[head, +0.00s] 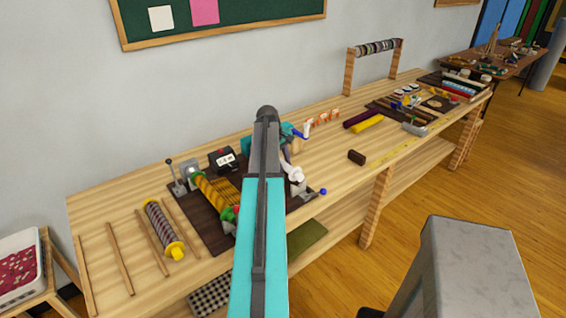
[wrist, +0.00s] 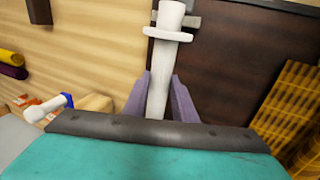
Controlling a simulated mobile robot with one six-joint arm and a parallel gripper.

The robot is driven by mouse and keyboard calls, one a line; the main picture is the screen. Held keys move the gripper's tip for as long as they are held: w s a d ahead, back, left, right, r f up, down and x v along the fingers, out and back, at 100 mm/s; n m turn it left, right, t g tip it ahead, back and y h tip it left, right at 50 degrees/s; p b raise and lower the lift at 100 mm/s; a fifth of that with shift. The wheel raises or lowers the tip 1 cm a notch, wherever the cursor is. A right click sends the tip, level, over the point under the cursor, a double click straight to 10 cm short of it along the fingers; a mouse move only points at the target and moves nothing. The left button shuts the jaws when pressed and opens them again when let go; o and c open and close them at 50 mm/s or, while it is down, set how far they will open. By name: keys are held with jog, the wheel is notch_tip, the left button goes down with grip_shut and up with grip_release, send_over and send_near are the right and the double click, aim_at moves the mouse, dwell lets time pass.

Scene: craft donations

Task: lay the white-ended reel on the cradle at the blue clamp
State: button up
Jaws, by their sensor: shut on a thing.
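My gripper (wrist: 160,88) has its purple fingers shut on a white, flanged piece, which looks like an end of the white-ended reel (wrist: 168,36). In the head view the white piece (head: 294,173) shows just right of my arm, above the right part of a dark board. A grey bracket (wrist: 192,21) lies by its far end in the wrist view; I cannot tell whether they touch. A small blue knob (head: 323,191), perhaps of the blue clamp, is at the board's right edge. The rest of the reel and most of the cradle are hidden.
A yellow-wound roller (head: 213,194) lies on the dark board (head: 190,212), beside a black box (head: 224,160). A yellow-ended reel (head: 164,228) lies among wooden sticks at left. A dark block (head: 356,157) and purple and yellow rolls (head: 367,123) are to the right.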

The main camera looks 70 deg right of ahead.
jog(key=shift+f+b, duration=0.35)
jog(key=shift+f, duration=0.85)
jog(key=o, duration=1.1)
jog(key=shift+p+v, duration=2.2)
jog(key=shift+v, duration=1.75)
